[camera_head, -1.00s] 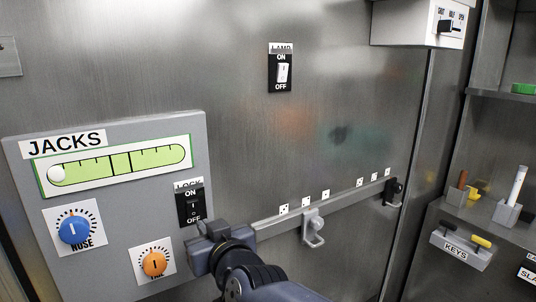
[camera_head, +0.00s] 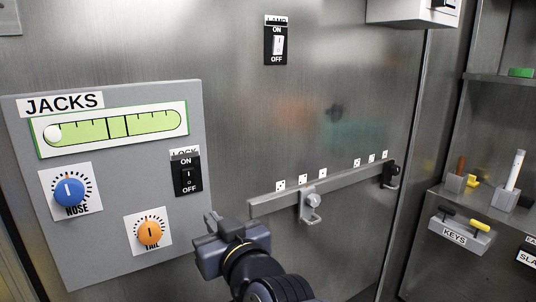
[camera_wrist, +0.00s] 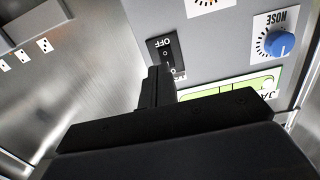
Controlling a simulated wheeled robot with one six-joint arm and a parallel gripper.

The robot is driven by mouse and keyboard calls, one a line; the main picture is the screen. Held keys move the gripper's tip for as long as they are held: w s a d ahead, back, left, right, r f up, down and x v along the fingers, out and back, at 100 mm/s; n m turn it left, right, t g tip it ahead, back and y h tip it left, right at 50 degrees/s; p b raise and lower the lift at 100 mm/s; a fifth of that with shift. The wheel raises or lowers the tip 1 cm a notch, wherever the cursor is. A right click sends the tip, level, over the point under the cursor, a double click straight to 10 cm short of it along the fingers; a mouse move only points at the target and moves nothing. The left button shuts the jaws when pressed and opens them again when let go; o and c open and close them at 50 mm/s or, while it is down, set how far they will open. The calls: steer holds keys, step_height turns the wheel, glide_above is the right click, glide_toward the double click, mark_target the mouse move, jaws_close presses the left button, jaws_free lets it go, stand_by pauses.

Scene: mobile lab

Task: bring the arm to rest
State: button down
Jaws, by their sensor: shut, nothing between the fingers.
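My gripper (camera_head: 211,222) is at the lower middle of the head view, in front of the wall near the lower right edge of the grey JACKS panel (camera_head: 150,205). It looks empty, its fingers together. In the wrist view my gripper (camera_wrist: 160,75) shows as a dark shape, its finger tips overlapping the lower part of the black lock switch (camera_wrist: 165,48) in the picture. The lock switch (camera_head: 187,174) is fully visible in the head view, just above the gripper. Whether the fingers touch it cannot be told.
The panel carries a blue NOSE knob (camera_head: 69,192), an orange TAIL knob (camera_head: 149,233) and a green gauge (camera_head: 115,128). A lamp switch (camera_head: 276,43) is higher on the wall. A rail (camera_head: 345,184) with a grey latch (camera_head: 310,206) runs right of my gripper. Shelves (camera_head: 500,78) stand far right.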

steer(key=w+a+r+p, duration=0.2)
steer(key=w+a+p, duration=0.1)
steer(key=w, duration=0.2)
steer(key=shift+w+a+r, duration=0.2)
steer(key=shift+w, duration=0.05)
stand_by(0.3)
